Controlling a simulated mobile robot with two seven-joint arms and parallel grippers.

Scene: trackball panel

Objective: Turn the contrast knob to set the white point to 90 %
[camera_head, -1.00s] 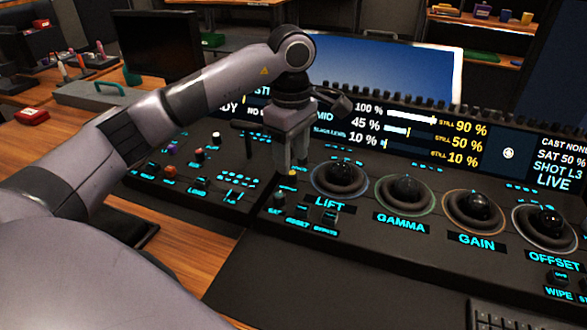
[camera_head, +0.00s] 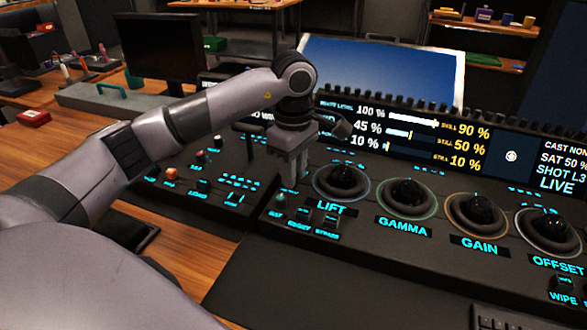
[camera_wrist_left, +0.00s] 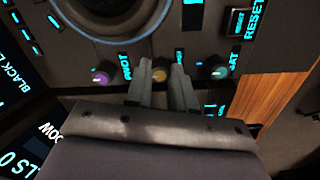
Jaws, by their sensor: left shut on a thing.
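My left gripper (camera_head: 294,178) points down at the dark panel, left of the LIFT trackball. In the left wrist view its two fingers (camera_wrist_left: 160,76) are shut on a small yellow-topped knob (camera_wrist_left: 160,75). That knob's label is mostly hidden, so I cannot read its name. A purple knob marked PIVOT (camera_wrist_left: 103,74) and a teal knob marked SAT (camera_wrist_left: 218,72) stand on either side. In the head view the fingers hide the held knob. The display (camera_head: 400,130) reads 100 % on its top row, beside STILL 90 %. My right gripper is not in view.
The LIFT trackball (camera_head: 342,180) is close to the right of my fingers, then GAMMA (camera_head: 408,196), GAIN (camera_head: 477,212) and OFFSET (camera_head: 548,228). Small buttons (camera_head: 328,221) sit just in front. More knobs (camera_head: 171,174) stand on the left panel.

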